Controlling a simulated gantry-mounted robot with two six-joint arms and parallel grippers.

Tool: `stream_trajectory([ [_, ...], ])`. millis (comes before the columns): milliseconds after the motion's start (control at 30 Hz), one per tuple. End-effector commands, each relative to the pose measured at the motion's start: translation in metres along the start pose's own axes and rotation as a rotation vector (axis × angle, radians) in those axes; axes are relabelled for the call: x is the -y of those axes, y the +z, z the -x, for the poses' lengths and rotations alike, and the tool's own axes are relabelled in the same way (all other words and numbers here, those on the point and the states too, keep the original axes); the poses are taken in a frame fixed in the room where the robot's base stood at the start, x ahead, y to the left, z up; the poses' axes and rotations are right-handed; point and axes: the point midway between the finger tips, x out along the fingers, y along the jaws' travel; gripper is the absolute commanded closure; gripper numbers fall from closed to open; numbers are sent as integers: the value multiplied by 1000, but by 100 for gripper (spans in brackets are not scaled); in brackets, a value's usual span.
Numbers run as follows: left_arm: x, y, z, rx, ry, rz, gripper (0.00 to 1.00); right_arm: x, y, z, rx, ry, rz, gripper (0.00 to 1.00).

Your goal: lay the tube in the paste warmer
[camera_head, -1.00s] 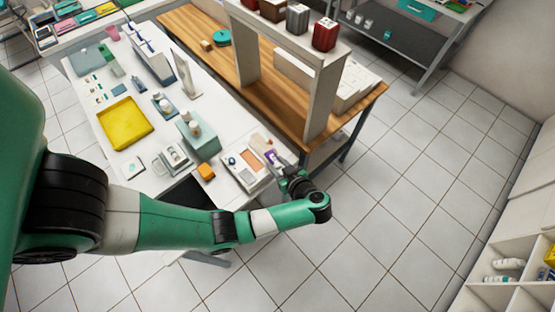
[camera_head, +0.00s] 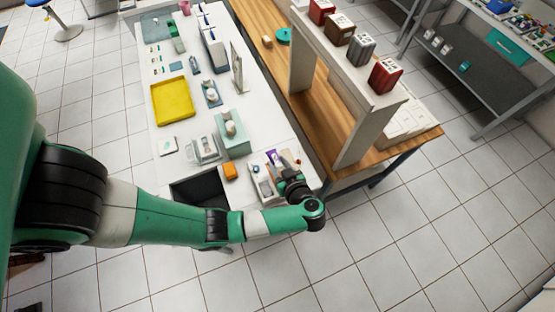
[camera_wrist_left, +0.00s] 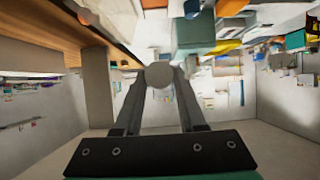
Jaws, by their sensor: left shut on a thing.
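The paste warmer (camera_head: 262,185) is a pale box near the front right end of the white table in the head view. My left gripper (camera_head: 285,171) is beside it on the right, with the arm partly blocking that side. In the left wrist view the fingers (camera_wrist_left: 160,92) are shut on the tube (camera_wrist_left: 160,75), which shows as a pale, round end between the fingertips. Most of the tube is hidden. A small purple patch (camera_head: 271,155) shows just beyond the gripper; I cannot tell whether it is part of the tube. My right gripper is not in view.
An orange block (camera_head: 230,171) and a teal box (camera_head: 235,136) stand left of the warmer. A yellow tray (camera_head: 172,101) lies farther back. A wooden bench (camera_head: 317,120) with a raised white shelf (camera_head: 358,137) stands to the right. The floor in front is clear.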

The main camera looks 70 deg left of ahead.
Motion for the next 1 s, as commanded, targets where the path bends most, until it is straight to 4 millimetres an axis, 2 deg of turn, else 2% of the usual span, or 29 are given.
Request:
stream_trajectory([
  [500,0,55,-30,0,-1,2,100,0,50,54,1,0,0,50],
  [800,0,85,-47,-1,-1,-1,100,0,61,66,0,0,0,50],
  [1000,0,90,-50,0,0,1,100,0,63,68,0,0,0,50],
])
